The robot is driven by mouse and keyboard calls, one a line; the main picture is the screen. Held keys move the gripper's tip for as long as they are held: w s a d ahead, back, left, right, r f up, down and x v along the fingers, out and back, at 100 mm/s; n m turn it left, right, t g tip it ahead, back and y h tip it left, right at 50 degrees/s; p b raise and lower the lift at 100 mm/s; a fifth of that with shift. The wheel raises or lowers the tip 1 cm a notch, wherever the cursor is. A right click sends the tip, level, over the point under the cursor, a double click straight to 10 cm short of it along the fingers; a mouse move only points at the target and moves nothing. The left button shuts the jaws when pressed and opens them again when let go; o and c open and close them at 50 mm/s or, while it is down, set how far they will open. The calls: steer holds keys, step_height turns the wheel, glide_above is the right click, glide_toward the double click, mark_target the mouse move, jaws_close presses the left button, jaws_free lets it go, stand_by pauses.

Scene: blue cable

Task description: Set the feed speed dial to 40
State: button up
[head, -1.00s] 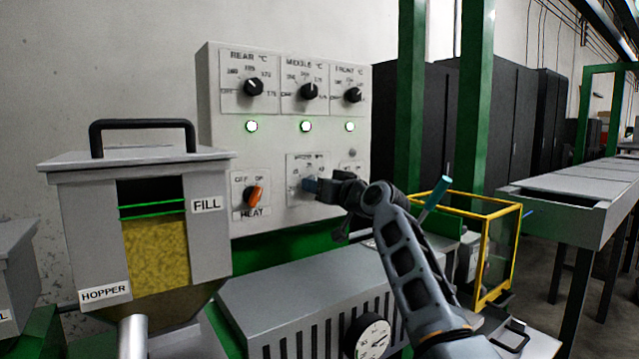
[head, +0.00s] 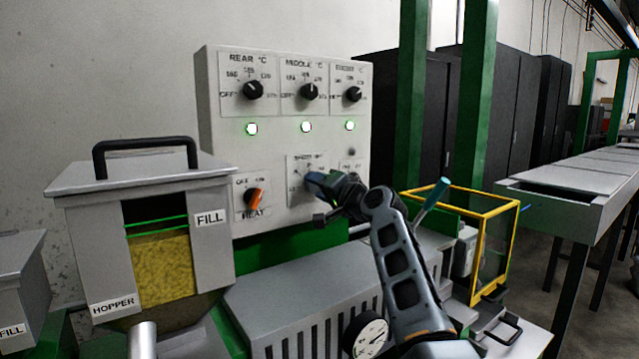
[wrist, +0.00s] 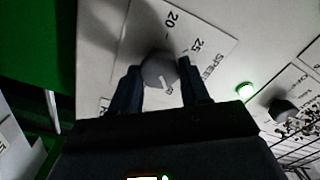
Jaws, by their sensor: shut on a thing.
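The feed speed dial (wrist: 160,70) is a round grey knob with a white pointer line, on a white plate marked SPEED. In the wrist view, the numbers 20 and 25 show beside it. The pointer aims toward the bottom of that picture, and the mark there is partly hidden by my gripper. My gripper (wrist: 161,86) has one dark finger on each side of the knob and is shut on it. In the head view, my gripper (head: 317,184) covers most of the dial, and the speed plate (head: 297,168) shows around it.
Three black temperature knobs (head: 308,91) sit above a row of lit green lamps (head: 306,126). An orange heat switch (head: 253,198) is left of the dial. The hopper (head: 80,235) stands at the left. A yellow-framed guard (head: 490,230) is at the right.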

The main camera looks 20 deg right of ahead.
steer(key=shift+f+m, duration=0.1)
steer(key=shift+m, duration=0.3)
steer(key=o, duration=1.1)
steer(key=shift+c, duration=0.2)
steer(key=shift+s, duration=0.1)
steer(key=v, duration=0.7)
steer(key=shift+s, duration=0.25)
steer(key=shift+d, duration=0.1)
